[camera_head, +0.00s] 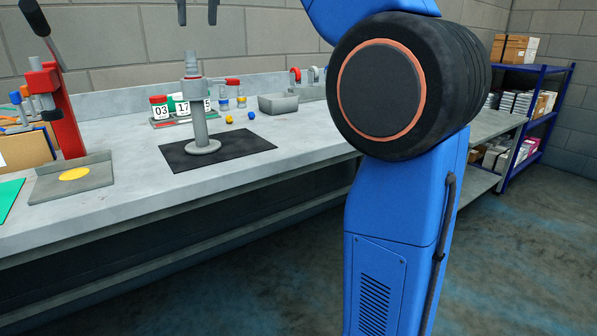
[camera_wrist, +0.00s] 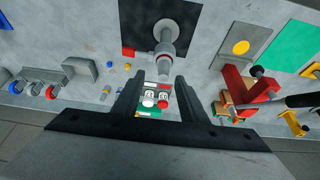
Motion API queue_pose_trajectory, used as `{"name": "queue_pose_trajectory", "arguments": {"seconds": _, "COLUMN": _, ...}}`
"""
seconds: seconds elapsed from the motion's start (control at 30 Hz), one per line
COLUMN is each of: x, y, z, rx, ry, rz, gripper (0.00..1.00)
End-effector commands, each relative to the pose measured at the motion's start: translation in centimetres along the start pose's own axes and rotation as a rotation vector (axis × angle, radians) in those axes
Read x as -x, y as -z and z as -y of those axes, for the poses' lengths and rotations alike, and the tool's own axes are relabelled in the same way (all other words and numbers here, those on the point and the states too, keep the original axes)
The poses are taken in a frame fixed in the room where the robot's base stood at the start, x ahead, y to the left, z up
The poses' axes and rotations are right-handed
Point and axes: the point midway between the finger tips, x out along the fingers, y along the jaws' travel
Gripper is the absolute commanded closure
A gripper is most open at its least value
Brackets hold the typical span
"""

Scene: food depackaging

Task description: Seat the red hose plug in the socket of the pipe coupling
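The pipe coupling (camera_head: 194,88) is a grey fitting on top of an upright post with a round foot, standing on a black mat (camera_head: 240,147). It also shows in the wrist view (camera_wrist: 164,48). A red piece, apparently the red hose plug (camera_head: 232,81), lines up with the coupling's right-hand side arm. In the wrist view the red plug (camera_wrist: 128,52) is left of the coupling. I cannot tell whether it is seated or only close to the socket. My gripper (camera_head: 198,20) is open and empty, high above the coupling; its fingers stand apart in the wrist view (camera_wrist: 156,84).
Numbered jars (camera_head: 159,107) stand on a tray behind the post. A grey bin (camera_head: 278,103) and small yellow and blue balls (camera_head: 229,119) lie to the right. A red lever press (camera_head: 66,110) stands at the left. The bench front right of the mat is clear.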

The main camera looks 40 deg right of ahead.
Motion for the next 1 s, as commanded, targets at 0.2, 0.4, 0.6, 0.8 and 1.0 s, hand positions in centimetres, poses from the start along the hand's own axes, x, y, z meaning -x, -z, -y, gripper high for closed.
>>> {"name": "queue_pose_trajectory", "arguments": {"seconds": 0.2, "x": -3.8, "y": -5.1, "z": -1.4, "rx": 0.007, "ry": -0.001, "rz": 0.0, "gripper": 0.61}}
{"name": "queue_pose_trajectory", "arguments": {"seconds": 0.4, "x": -8.8, "y": -11.3, "z": -2.7, "rx": 0.012, "ry": 0.001, "rz": -0.005, "gripper": 0.61}}
{"name": "queue_pose_trajectory", "arguments": {"seconds": 0.6, "x": -15.0, "y": -18.8, "z": -3.9, "rx": 0.014, "ry": 0.002, "rz": -0.009, "gripper": 0.61}}
{"name": "queue_pose_trajectory", "arguments": {"seconds": 0.8, "x": -22.0, "y": -27.4, "z": -4.8, "rx": 0.012, "ry": 0.004, "rz": -0.013, "gripper": 0.61}}
{"name": "queue_pose_trajectory", "arguments": {"seconds": 1.0, "x": -29.6, "y": -36.5, "z": -5.4, "rx": 0.008, "ry": 0.005, "rz": -0.016, "gripper": 0.61}}
